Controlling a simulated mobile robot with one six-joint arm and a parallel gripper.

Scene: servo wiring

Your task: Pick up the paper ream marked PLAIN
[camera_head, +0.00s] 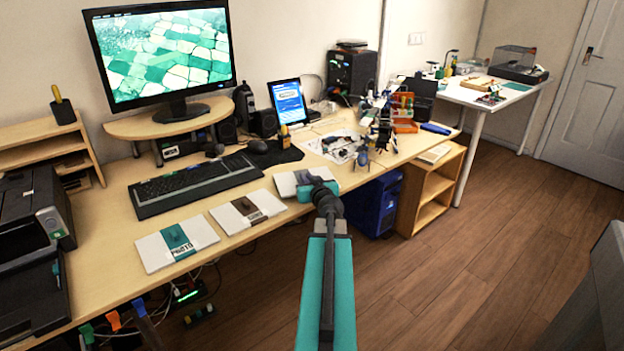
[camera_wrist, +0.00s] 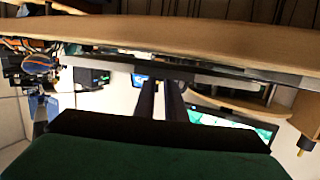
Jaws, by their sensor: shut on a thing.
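Three white paper reams lie along the desk's front edge in the head view. The nearest ream (camera_head: 151,252) has a teal band that reads PHOTO. The middle ream (camera_head: 226,218) has a dark grey-brown band whose text is too small to read. The farthest ream (camera_head: 286,185) is partly covered by my gripper (camera_head: 305,190), and its label cannot be read. My gripper is shut on this farthest ream. In the wrist view, my two dark fingers (camera_wrist: 161,88) meet a thin pale slab, seen edge-on. I cannot tell whether it is clear of the desk.
A keyboard (camera_head: 193,187) lies behind the reams, with a monitor on a riser (camera_head: 170,120) beyond. Small tools and parts crowd the desk to the right. A printer (camera_head: 35,240) stands at the left. The wooden floor (camera_head: 460,260) at right is open.

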